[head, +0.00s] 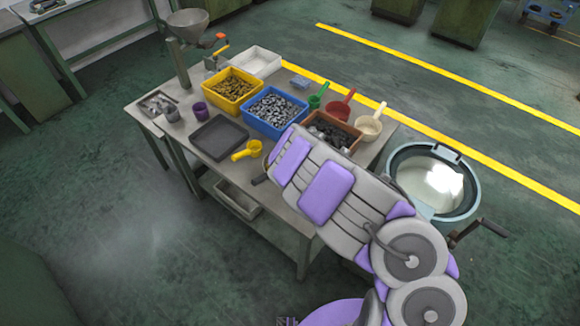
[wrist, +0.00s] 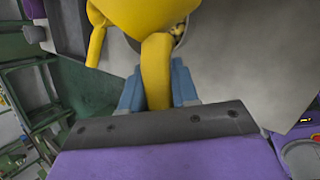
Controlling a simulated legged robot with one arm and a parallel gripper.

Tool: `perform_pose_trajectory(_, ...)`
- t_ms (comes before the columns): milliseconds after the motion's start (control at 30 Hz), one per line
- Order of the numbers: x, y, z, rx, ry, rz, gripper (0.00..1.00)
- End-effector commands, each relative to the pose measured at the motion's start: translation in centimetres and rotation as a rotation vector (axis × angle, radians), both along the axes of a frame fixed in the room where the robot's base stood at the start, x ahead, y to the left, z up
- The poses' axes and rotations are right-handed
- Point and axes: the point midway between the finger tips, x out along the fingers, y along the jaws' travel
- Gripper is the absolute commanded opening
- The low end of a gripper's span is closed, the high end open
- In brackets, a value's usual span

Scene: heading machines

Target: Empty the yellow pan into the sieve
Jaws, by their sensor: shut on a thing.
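My gripper (wrist: 157,85) is shut on the handle of the yellow pan (wrist: 140,14) in the wrist view. The pan's body lies beyond the fingertips, cut off by the top edge, and a yellow part sticks out on its left. In the head view the yellow pan (head: 254,148) shows over the table's front side, just past the end of my arm; the fingers are hidden there. A grey round rim with yellowish pieces (wrist: 179,32) shows beside the pan in the wrist view. A round teal-rimmed vessel (head: 395,163), pale inside, stands right of the table; I cannot tell whether it is the sieve.
The table (head: 180,140) holds a yellow bin (head: 232,84), a blue bin (head: 270,108), a brown bin (head: 325,130), a dark tray (head: 218,138) and several scoops. A funnel (head: 187,24) stands at the far left. A crank (head: 475,232) juts out below the teal vessel.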

Motion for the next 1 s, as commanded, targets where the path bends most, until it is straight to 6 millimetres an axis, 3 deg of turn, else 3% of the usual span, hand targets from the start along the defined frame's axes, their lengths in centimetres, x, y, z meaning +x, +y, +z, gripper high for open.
perform_pose_trajectory(367,0.2,-1.9,0.4,0.258,0.010,-0.008,0.00)
perform_pose_trajectory(700,0.2,-3.4,1.3,0.689,0.036,-0.008,0.00)
perform_pose_trajectory(900,0.2,-4.3,0.8,0.936,0.048,-0.007,0.00)
perform_pose_trajectory(1000,0.2,-4.5,2.0,1.045,0.054,-0.005,0.00)
